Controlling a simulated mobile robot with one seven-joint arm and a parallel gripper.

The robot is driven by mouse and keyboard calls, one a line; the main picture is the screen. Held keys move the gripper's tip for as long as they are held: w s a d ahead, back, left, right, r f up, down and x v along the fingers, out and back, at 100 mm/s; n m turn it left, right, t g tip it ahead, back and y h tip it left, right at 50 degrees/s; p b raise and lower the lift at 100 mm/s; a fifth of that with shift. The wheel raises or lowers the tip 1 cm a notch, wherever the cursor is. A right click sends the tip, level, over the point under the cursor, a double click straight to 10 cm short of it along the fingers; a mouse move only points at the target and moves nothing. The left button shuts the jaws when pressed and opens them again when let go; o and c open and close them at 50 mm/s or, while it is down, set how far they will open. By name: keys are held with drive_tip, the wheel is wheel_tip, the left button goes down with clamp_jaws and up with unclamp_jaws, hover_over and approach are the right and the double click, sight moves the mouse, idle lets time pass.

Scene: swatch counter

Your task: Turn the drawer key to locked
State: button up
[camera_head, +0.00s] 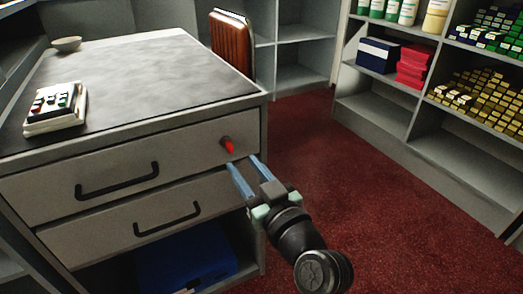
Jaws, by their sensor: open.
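The drawer key (228,145) is a small red piece on a dark round lock at the right end of the top drawer (130,156). Its narrow end points down and slightly right. My gripper (244,172) is open, with two blue fingers spread apart. Its fingertips are just below and to the right of the key in the picture. Nothing is between the fingers. I cannot tell how far the fingertips are from the drawer front.
The counter (170,70) carries a white device with buttons (55,108) and a bowl (67,44). Two black handles (117,184) stick out from the drawers. A blue bin (180,268) sits below. A wooden chair (232,45) stands behind. Red carpet (370,190) is clear at right.

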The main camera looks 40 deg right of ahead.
drive_tip(key=v, duration=0.6)
drive_tip(key=shift+s+p, duration=0.25)
drive_tip(key=shift+p, duration=0.2)
drive_tip(key=shift+a+r, duration=0.1)
